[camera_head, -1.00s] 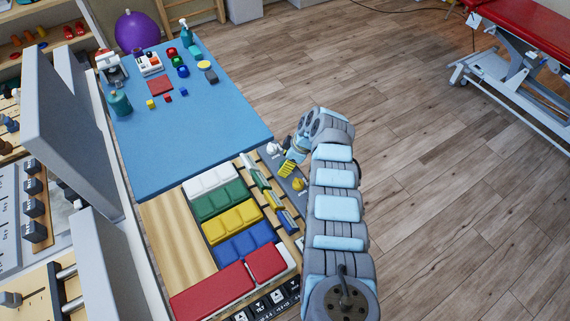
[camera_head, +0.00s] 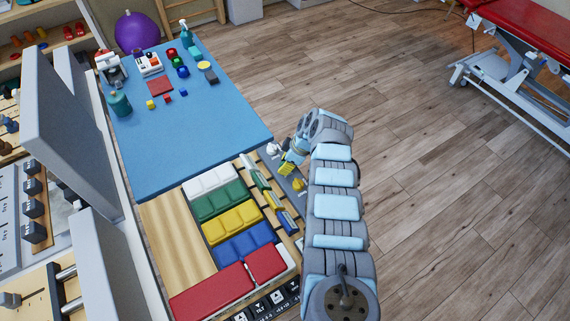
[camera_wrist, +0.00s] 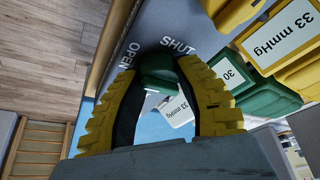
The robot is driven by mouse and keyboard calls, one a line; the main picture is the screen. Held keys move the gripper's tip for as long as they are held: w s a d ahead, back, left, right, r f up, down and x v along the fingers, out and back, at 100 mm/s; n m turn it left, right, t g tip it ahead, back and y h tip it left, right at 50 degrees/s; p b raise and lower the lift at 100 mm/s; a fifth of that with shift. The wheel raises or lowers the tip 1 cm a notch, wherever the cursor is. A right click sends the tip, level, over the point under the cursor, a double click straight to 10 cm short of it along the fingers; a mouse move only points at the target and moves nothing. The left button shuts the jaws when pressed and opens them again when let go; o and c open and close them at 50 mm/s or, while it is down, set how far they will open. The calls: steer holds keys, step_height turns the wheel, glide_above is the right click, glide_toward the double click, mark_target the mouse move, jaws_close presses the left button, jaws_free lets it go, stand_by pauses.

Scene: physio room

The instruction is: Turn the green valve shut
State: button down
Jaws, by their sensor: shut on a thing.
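The green valve (camera_wrist: 158,66) is in the wrist view, at the upper middle, on a grey panel between the printed words OPEN and SHUT. My gripper (camera_wrist: 160,75) has its two yellow ribbed fingers on either side of the valve and is shut on it. The fingers partly cover the handle, and I cannot tell exactly which word it points to. In the head view my gripper (camera_head: 287,163) is over the grey strip at the right edge of the table, and the valve there is hidden by it.
A white knob (camera_head: 272,149) and a yellow knob (camera_head: 298,184) sit on the same strip, either side of my gripper. Coloured pads, such as the green pad (camera_head: 219,202), lie to the left. The floor right of my arm is clear.

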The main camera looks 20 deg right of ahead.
steer(key=shift+a+m+p, duration=0.1)
steer(key=shift+m+p, duration=0.4)
steer(key=shift+p, duration=0.15)
steer(key=m+t+h+p, duration=0.1)
steer(key=m+p, duration=0.2)
steer(key=shift+s+p, duration=0.15)
steer(key=shift+p, duration=0.2)
steer(key=m+h+p, duration=0.1)
steer(key=m+p, duration=0.1)
steer(key=m, duration=0.1)
steer(key=m+h+p, duration=0.1)
steer(key=m+p, duration=0.1)
steer(key=shift+a+m+t, duration=0.1)
steer(key=shift+m+t, duration=0.3)
steer(key=m+h+p, duration=0.1)
steer(key=m+p, duration=0.1)
steer(key=m, duration=0.2)
steer(key=shift+f+h, duration=0.1)
steer(key=shift+h, duration=0.3)
steer(key=shift+m+g+h, duration=0.4)
steer(key=shift+m+h, duration=0.3)
steer(key=shift+m, duration=1.4)
steer(key=c, duration=0.6)
jaws_free()
steer(key=shift+c, duration=0.2)
